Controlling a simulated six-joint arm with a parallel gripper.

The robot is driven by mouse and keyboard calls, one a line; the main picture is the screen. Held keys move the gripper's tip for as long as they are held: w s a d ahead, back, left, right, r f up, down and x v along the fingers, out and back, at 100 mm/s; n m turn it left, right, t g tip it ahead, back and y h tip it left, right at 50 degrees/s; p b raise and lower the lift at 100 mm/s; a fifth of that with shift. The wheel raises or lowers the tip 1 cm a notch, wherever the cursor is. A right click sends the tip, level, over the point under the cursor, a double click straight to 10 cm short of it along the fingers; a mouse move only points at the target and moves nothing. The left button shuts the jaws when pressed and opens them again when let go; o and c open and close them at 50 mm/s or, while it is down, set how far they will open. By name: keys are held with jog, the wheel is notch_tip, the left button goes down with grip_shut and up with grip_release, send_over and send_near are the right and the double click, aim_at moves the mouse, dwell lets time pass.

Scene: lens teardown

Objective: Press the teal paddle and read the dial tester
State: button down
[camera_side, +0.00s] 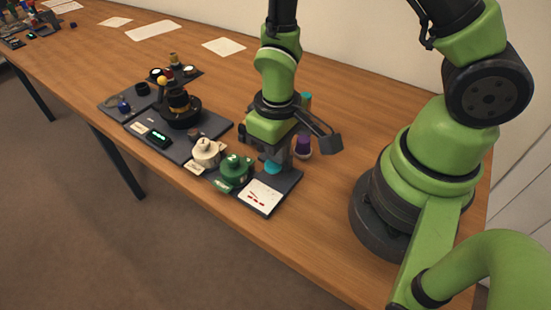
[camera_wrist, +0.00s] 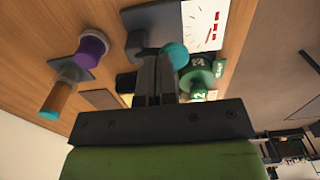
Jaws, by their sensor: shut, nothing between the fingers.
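The teal paddle (camera_side: 272,168) is a small rounded teal piece on the dark tester base, just under my gripper (camera_side: 276,160). In the wrist view the teal paddle (camera_wrist: 177,54) shows right beside the fingertips of my gripper (camera_wrist: 156,60), which are shut together and empty. I cannot tell whether the fingertips touch it. The dial tester's white face (camera_side: 262,195) lies on the front right end of the dark base, with red marks. In the wrist view the dial face (camera_wrist: 203,22) shows red marks and a thin dark needle; the reading is too small to tell.
A green lidded part (camera_side: 235,171) and a cream one (camera_side: 206,151) stand left of the paddle. A purple cylinder (camera_side: 303,147) stands close to my gripper's right. A black lens assembly (camera_side: 180,108) sits farther left. The wood near the table's right side is clear.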

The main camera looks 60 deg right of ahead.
dwell(0.5)
jog(key=shift+r, duration=3.65)
jog(key=s+d+r+m+t+y, duration=0.1)
jog(key=s+r+m+t, duration=0.1)
jog(key=r, duration=0.7)
jog(key=s+d+r+m+t+y, duration=0.1)
jog(key=s+r+m+t, duration=0.1)
jog(key=s+r+t, duration=0.3)
notch_tip(320, 180, up, 4)
jog(key=shift+s+d+f, duration=0.1)
jog(key=shift+s+d, duration=0.15)
jog(key=shift+s, duration=0.3)
jog(key=n+g+h, duration=0.2)
jog(key=n+g, duration=0.2)
jog(key=g, duration=0.3)
send_over(273, 165)
notch_tip(273, 165, down, 11)
